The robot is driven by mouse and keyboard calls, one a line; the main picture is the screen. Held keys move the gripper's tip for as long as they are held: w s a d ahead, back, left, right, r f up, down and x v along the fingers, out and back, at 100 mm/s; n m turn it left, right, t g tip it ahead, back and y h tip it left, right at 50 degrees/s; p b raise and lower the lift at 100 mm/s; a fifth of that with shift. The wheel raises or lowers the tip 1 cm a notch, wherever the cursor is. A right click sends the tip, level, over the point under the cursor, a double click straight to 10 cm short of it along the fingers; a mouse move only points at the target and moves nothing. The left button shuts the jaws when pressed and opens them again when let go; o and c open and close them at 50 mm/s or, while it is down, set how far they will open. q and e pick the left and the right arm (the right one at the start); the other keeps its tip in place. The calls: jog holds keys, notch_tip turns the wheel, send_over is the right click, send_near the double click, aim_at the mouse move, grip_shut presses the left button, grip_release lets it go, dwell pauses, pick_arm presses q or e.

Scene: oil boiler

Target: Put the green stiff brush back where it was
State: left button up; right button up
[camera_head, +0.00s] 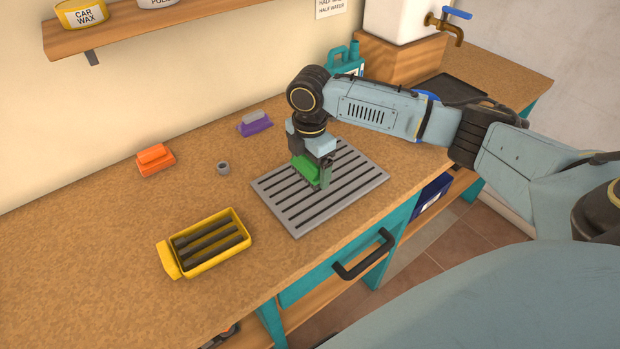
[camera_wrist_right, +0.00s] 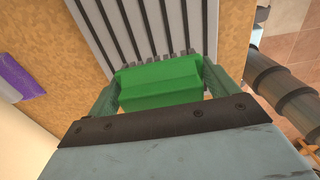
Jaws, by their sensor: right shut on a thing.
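The green brush (camera_head: 306,168) is in my right gripper (camera_head: 324,176), over the grey slotted mat (camera_head: 345,157) on the workbench. In the right wrist view the green brush (camera_wrist_right: 158,84) sits between both fingers of my right gripper (camera_wrist_right: 160,92), which is shut on it. The slotted mat (camera_wrist_right: 150,25) lies just beyond it there. I cannot tell whether the brush touches the mat. An orange brush (camera_head: 155,159) and a purple brush (camera_head: 255,123) stand on the bench to the left of the mat. My left gripper is not in view.
A yellow tray (camera_head: 246,236) with dark bars lies left of the mat. A teal can (camera_head: 346,62) and a white tank with a tap (camera_head: 445,22) are at the back. A drawer handle (camera_head: 364,256) sticks out in front.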

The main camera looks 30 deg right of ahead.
aim_at(310, 178)
notch_tip(310, 178, down, 4)
jog(key=shift+f, duration=0.2)
jog(key=o, duration=0.7)
jog(key=shift+f, duration=0.1)
notch_tip(310, 178, up, 12)
jog(key=shift+r+p, duration=0.2)
jog(key=shift+p, duration=0.3)
